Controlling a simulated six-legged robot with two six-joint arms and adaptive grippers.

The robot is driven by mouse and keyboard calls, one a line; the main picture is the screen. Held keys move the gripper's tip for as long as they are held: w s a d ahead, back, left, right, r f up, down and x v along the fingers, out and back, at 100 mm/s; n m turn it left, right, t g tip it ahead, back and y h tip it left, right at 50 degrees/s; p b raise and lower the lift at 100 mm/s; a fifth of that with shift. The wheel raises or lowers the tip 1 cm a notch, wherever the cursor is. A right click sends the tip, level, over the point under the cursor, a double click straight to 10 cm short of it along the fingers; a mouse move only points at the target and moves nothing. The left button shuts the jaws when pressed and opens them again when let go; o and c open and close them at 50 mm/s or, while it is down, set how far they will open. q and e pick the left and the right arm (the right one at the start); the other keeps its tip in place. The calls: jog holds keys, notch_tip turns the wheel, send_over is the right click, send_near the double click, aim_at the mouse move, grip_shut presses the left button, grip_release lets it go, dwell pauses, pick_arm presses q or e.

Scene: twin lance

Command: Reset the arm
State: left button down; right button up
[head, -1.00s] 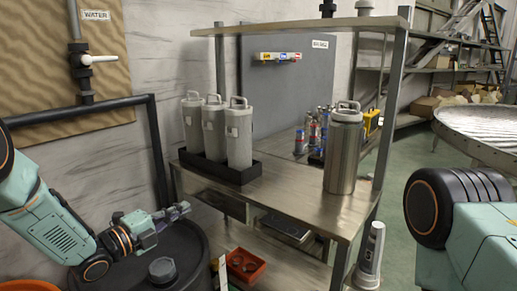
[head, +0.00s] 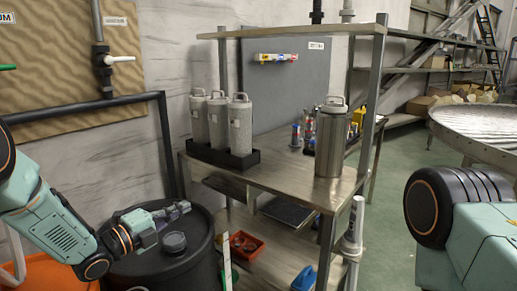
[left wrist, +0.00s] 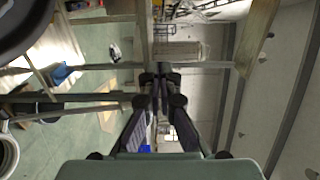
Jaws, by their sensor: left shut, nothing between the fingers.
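My left gripper (head: 181,208) reaches in from the left in the head view, above the dark barrel (head: 160,265) and close to its lid. It is shut and empty, and its fingertips (left wrist: 160,75) meet in the left wrist view. My right arm shows at the right edge of the head view as a teal link with a dark ribbed joint. The right gripper is out of view.
A metal shelf unit (head: 275,178) stands ahead with several grey canisters (head: 218,125) in a black tray and a steel canister (head: 330,140). An orange tray (head: 246,245) and a blue item (head: 304,278) sit lower. A round metal table (head: 470,125) is at the right.

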pick_arm(q)
jog(key=s+a+f+n+g+y+b, duration=0.1)
jog(key=s+f+n+g+y, duration=0.25)
jog(key=s+f+n, duration=0.55)
jog(key=s+a+f+n+g+y+b, duration=0.15)
jog(key=s+f+n+y, duration=0.3)
jog(key=f+n, duration=0.75)
jog(key=s+f+n+g+y+b, duration=0.1)
jog(key=s+f+g, duration=0.2)
jog(key=s, duration=0.8)
jog(key=s+f+n+g+y+b, duration=0.1)
jog(key=s+f+n+g, duration=0.1)
jog(key=s+f, duration=0.4)
jog(key=s+a+f+n+g+y+b, duration=0.1)
jog(key=s+f+g, duration=0.3)
jog(key=s, duration=1.2)
jog(key=shift+f+n, duration=0.25)
jog(key=shift+n, duration=0.25)
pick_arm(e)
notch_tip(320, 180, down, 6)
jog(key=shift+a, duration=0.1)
